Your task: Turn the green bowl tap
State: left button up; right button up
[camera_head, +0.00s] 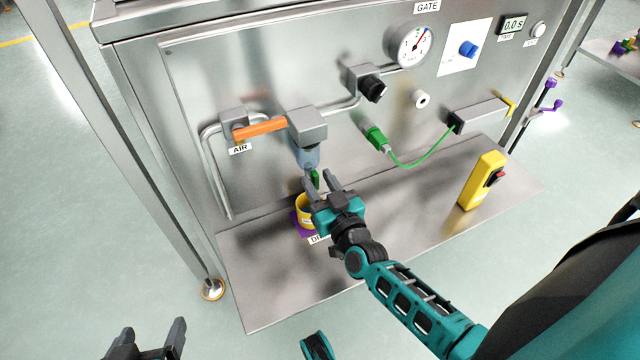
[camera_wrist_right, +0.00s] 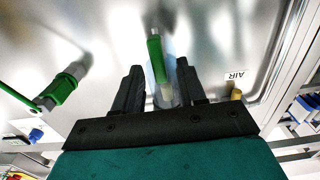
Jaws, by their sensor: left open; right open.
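The green bowl tap (camera_head: 315,178) is a small green lever under the clear bowl (camera_head: 307,156) of the air unit on the steel panel. In the right wrist view the green tap (camera_wrist_right: 156,60) stands upright between the fingers, in front of the clear bowl. My right gripper (camera_head: 327,180) is open, with its fingers around the tap; I cannot tell whether they touch it. It also shows open in the right wrist view (camera_wrist_right: 157,82). My left gripper (camera_head: 150,335) is open and empty at the lower left, away from the panel.
A yellow cup (camera_head: 305,211) sits below the bowl, partly hidden by my right gripper. An orange lever (camera_head: 260,130) is above left. A green connector (camera_head: 376,138) with a green hose is to the right. A yellow switch box (camera_head: 483,181) stands on the steel shelf (camera_head: 280,290).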

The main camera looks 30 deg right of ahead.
grip_shut()
pick_arm(q)
jog(key=shift+r, duration=0.1)
pick_arm(e)
jog(key=shift+m, duration=0.3)
jog(key=shift+d+m+p, duration=0.15)
jog(key=shift+m+p, duration=0.15)
jog(key=shift+m, duration=0.6)
pick_arm(q)
jog(key=shift+w+d+f+b, duration=0.1)
jog(key=shift+d+f+b, duration=0.15)
jog(key=shift+b, duration=0.75)
pick_arm(e)
jog(key=m, duration=0.5)
jog(key=f+m, duration=0.1)
jog(key=m, duration=0.4)
jog(key=d+m, duration=0.1)
jog(key=m, duration=0.4)
jog(key=shift+s+f, duration=0.1)
jog(key=shift+f, duration=0.1)
pick_arm(q)
jog(key=shift+f, duration=0.15)
pick_arm(e)
jog(key=shift+m, duration=0.4)
grip_release()
